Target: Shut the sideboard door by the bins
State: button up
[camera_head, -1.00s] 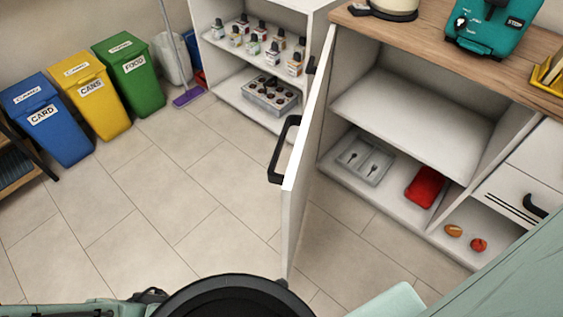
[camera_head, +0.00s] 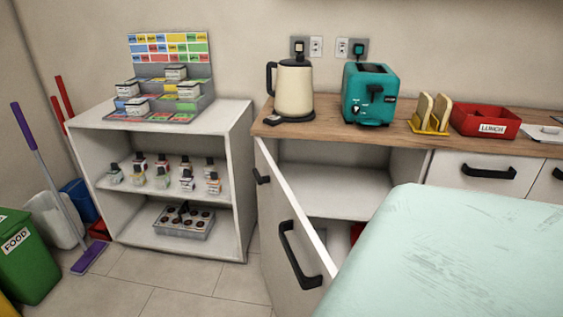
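The white sideboard door (camera_head: 278,212) stands open in the middle of the camera_head view, swung out toward me. A large black bar handle (camera_head: 299,256) is on its outer face near the free edge, and a smaller black fitting (camera_head: 261,177) shows farther back. Behind the door, the sideboard's compartment (camera_head: 335,190) is open, with a shelf inside. The green FOOD bin (camera_head: 28,258) is at the lower left, and a sliver of a yellow bin (camera_head: 8,306) shows at the corner. My gripper is out of view. A pale green part of my own body covers the lower right.
An open white shelf unit (camera_head: 240,165) with bottles stands left of the door. A purple mop (camera_head: 88,258) leans by it. The worktop holds a kettle (camera_head: 294,88), teal toaster (camera_head: 370,95), toast rack (camera_head: 430,115) and red lunch box (camera_head: 486,121). Floor (camera_head: 150,280) shows clear at lower left.

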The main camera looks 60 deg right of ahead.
aim_at(297, 270)
jog(key=z, duration=0.4)
jog(key=j+z, duration=0.15)
jog(key=z, duration=0.3)
jog(key=j+z, duration=0.1)
jog(key=z, duration=0.75)
jog(key=k+j, duration=0.25)
jog(key=j, duration=0.15)
jog(key=k+j, duration=0.25)
jog(key=j+u, duration=0.05)
jog(key=j, duration=0.05)
